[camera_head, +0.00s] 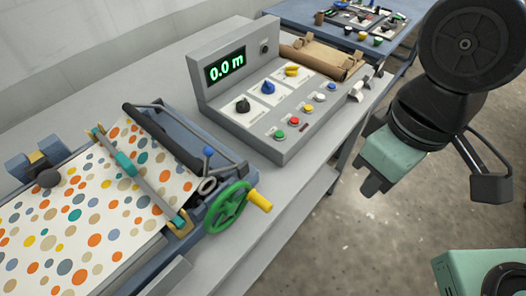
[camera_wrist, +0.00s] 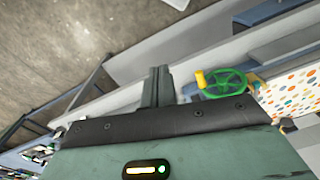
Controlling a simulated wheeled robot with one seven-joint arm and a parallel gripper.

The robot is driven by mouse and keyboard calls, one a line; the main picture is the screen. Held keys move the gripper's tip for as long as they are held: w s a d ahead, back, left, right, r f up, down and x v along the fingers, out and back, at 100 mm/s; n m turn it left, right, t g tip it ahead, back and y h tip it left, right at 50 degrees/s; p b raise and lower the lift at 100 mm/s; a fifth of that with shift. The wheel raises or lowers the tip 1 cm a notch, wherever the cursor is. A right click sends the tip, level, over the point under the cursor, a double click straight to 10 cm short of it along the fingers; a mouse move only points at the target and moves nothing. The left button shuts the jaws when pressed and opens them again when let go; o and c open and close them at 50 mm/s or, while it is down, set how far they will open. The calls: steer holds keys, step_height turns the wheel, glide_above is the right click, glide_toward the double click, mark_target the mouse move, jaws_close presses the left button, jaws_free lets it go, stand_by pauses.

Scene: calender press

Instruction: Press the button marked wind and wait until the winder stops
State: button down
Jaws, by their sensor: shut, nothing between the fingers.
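The grey control console (camera_head: 312,122) stands on the bench, with a green display (camera_head: 225,66) reading 0.0 m. Its front row has several small buttons: green (camera_head: 280,134), red (camera_head: 294,121), yellow (camera_head: 308,109), white (camera_head: 320,97) and blue (camera_head: 332,86). Their labels are too small to read, so I cannot tell which is marked wind. Black, blue and yellow knobs sit above them. My gripper (camera_head: 370,188) is shut and empty, over the floor right of the console and apart from it. In the wrist view its fingers (camera_wrist: 158,80) are together.
A machine with dotted sheet (camera_head: 60,235), cross bar and green handwheel (camera_head: 228,207) with yellow handle stands left of the console. A brown roll (camera_head: 322,60) lies behind the console. A blue table (camera_head: 290,12) with small parts stands at the back. The floor at right is clear.

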steer(key=shift+s+a, duration=0.15)
steer(key=shift+s, duration=0.2)
steer(key=w+a+f+n+t+y+p, duration=0.2)
steer(key=w+a+n+p, duration=0.3)
steer(key=w, duration=0.7)
steer(key=w+a+f+n+t+y+p, duration=0.2)
steer(key=w+a+n+y+p, duration=0.3)
steer(key=w+n+p, duration=0.4)
steer(key=w+p, duration=0.1)
steer(key=w, duration=0.2)
steer(key=shift+a+y, duration=0.3)
steer(key=shift+a, duration=0.05)
steer(key=shift+f, duration=0.15)
